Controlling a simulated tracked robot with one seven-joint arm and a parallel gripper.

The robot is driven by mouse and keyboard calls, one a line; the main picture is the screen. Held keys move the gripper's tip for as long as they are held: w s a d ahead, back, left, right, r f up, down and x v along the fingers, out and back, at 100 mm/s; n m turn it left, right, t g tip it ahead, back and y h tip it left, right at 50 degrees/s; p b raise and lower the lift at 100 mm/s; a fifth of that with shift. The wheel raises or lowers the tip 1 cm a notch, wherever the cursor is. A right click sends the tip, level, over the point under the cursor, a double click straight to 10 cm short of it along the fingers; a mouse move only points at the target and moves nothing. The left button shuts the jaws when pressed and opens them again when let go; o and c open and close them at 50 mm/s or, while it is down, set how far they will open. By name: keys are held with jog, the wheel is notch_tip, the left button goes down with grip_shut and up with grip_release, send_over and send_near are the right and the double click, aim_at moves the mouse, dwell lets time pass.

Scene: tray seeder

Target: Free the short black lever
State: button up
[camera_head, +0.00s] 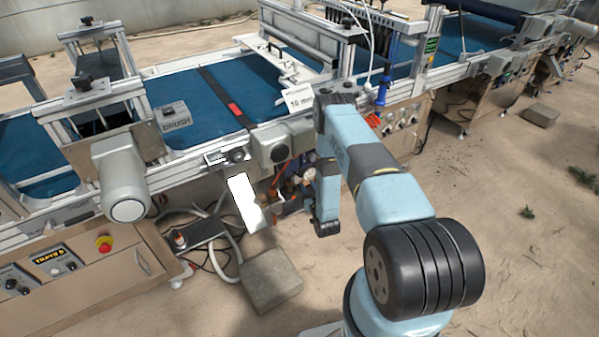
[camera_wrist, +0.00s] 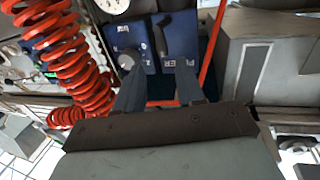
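A short black lever (camera_wrist: 161,36) stands on a blue panel (camera_wrist: 150,68) at the top centre of the wrist view. Next to it, on the left, is a round dark knob (camera_wrist: 127,60) on the same panel. My gripper (camera_wrist: 160,78) points at the panel with its two grey fingers apart and nothing visible between them. The lever lies beyond the fingertips, roughly in line with the gap; I see no contact. In the head view my arm reaches down in front of the machine, and I cannot make out the lever there.
A red coiled hose (camera_wrist: 75,60) hangs close on the left of the panel in the wrist view. A thin red tube (camera_wrist: 212,45) runs on the right, beside a grey box (camera_wrist: 270,55). A white gauge (camera_wrist: 112,5) is above. A concrete block (camera_head: 270,281) lies on the floor.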

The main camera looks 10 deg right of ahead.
aim_at(300, 173)
jog(key=w, duration=0.6)
jog(key=w+a, duration=0.1)
jog(key=w, duration=0.3)
jog(key=shift+w, duration=0.1)
jog(key=shift+c, duration=0.4)
grip_shut()
